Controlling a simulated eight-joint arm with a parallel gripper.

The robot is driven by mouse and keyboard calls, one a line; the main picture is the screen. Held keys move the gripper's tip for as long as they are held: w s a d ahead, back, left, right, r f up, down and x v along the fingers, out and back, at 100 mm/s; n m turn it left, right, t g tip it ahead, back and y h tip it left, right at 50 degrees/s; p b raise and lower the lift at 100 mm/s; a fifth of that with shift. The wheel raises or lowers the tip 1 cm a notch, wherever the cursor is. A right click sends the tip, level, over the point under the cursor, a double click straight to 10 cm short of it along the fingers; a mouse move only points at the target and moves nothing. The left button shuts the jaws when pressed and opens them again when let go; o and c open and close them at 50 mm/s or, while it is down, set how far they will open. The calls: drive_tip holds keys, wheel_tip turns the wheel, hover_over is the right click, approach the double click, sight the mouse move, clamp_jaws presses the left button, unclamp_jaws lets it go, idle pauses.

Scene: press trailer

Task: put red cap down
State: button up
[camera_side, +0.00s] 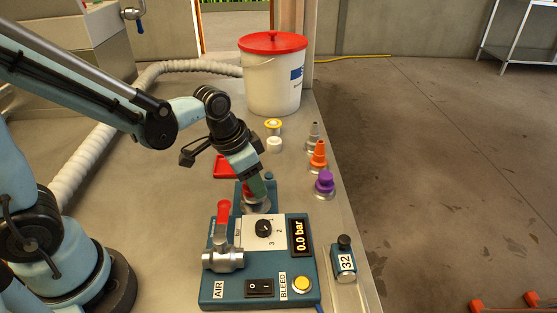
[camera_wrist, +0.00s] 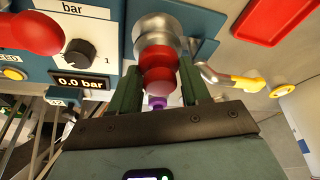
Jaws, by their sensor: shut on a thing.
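My gripper (camera_side: 254,190) is shut on the red cap, its green fingers on either side of it. The red cap (camera_wrist: 158,72) shows between the fingers in the wrist view; in the side view the fingers mostly cover it. It lines up with a silver fitting (camera_wrist: 163,35) at the back of the blue press panel (camera_side: 212,290). Cap and fitting look close together; I cannot tell whether the cap is seated on it. A red tray (camera_side: 224,168) lies behind the panel, left of the gripper, and also shows in the wrist view (camera_wrist: 270,18).
An orange cap (camera_side: 318,152) and a purple cap (camera_side: 324,181) stand right of my gripper, near a bare grey cone (camera_side: 313,134). A red-handled valve (camera_side: 223,225) rises on the panel, whose display (camera_side: 301,236) reads 0.0 bar. A white bucket (camera_side: 273,80) stands behind.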

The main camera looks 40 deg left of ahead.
drive_tip(key=shift+r, duration=0.6)
wheel_tip(320, 180, up, 2)
drive_tip(key=shift+r, duration=0.2)
drive_tip(key=s+d+r, duration=0.7)
drive_tip(key=d, duration=0.2)
drive_tip(key=w+a+f+n+y, duration=0.1)
drive_tip(key=w+a+f+n, duration=0.2)
drive_tip(key=a, duration=0.4)
drive_tip(key=w+a+f+n, duration=0.3)
drive_tip(key=w+a, duration=0.2)
drive_tip(key=a, duration=0.3)
drive_tip(key=w+a+f+n+y, duration=0.1)
drive_tip(key=w+a+f+n, duration=0.1)
drive_tip(key=a, duration=0.6)
drive_tip(key=shift+w+f+n+y, duration=0.35)
drive_tip(key=shift+w+f, duration=0.3)
drive_tip(key=shift+w, duration=0.35)
drive_tip(key=shift+w+a+f, duration=0.1)
drive_tip(key=shift+a+f, duration=0.2)
drive_tip(key=shift+f, duration=1.9)
drive_tip(key=shift+f, duration=0.15)
